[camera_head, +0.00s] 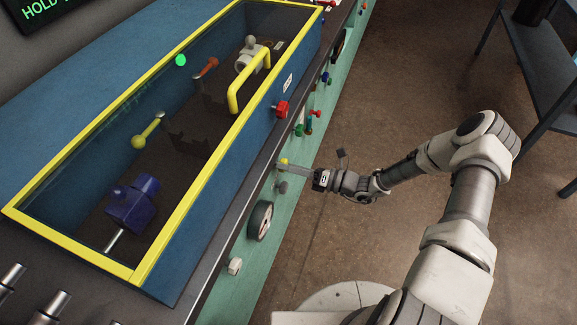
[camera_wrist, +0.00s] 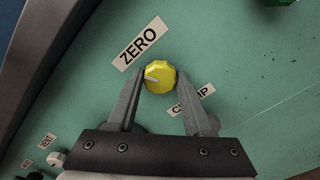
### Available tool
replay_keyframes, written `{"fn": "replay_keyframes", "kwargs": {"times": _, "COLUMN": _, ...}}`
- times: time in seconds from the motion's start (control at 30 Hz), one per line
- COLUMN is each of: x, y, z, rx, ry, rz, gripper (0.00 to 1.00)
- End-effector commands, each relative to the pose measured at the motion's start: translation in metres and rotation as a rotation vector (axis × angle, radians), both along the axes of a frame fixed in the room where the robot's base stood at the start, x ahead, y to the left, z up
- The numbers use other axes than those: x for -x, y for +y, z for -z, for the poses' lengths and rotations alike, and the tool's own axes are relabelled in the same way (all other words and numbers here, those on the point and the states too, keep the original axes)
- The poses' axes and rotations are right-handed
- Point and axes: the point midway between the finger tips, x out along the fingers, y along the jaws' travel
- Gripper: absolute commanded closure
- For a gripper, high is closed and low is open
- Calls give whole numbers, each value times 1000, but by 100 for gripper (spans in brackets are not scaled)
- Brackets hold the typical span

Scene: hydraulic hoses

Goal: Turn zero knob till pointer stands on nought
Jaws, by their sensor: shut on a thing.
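The yellow zero knob (camera_wrist: 160,77) sits on the green panel below a tilted label reading ZERO (camera_wrist: 140,43). It has a white mark on its face, directed to the left in the wrist view. My gripper (camera_wrist: 160,80) has one finger on each side of the knob and is shut on it. In the head view my gripper (camera_head: 283,170) reaches the green panel from the right, at the yellow knob (camera_head: 284,162). A round black-rimmed dial (camera_head: 260,221) is on the panel nearer the camera; its pointer is too small to read.
A partly hidden label (camera_wrist: 191,101), seemingly CLAMP, is close to my right finger. A red knob (camera_head: 282,109) and several small coloured fittings are farther along the bench front. A yellow-edged blue trough (camera_head: 190,200) is on top. Open floor is to the right.

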Motion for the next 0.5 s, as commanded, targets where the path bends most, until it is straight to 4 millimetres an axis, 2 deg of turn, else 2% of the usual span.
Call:
{"fn": "replay_keyframes", "kwargs": {"times": 0.1, "x": 1, "y": -1, "z": 1, "rx": 2, "ry": 2, "rz": 0, "gripper": 100}}
{"fn": "replay_keyframes", "kwargs": {"times": 0.13, "x": 1, "y": -1, "z": 1, "rx": 3, "ry": 1, "rz": 0, "gripper": 48}}
{"fn": "replay_keyframes", "kwargs": {"times": 0.27, "x": 1, "y": 0, "z": 1, "rx": 2, "ry": 1, "rz": -1, "gripper": 24}}
{"fn": "replay_keyframes", "kwargs": {"times": 0.3, "x": 1, "y": 0, "z": 1, "rx": 1, "ry": 0, "rz": 0, "gripper": 19}}
{"fn": "replay_keyframes", "kwargs": {"times": 0.5, "x": 0, "y": 0, "z": 0, "rx": 2, "ry": 0, "rz": 0, "gripper": 19}}
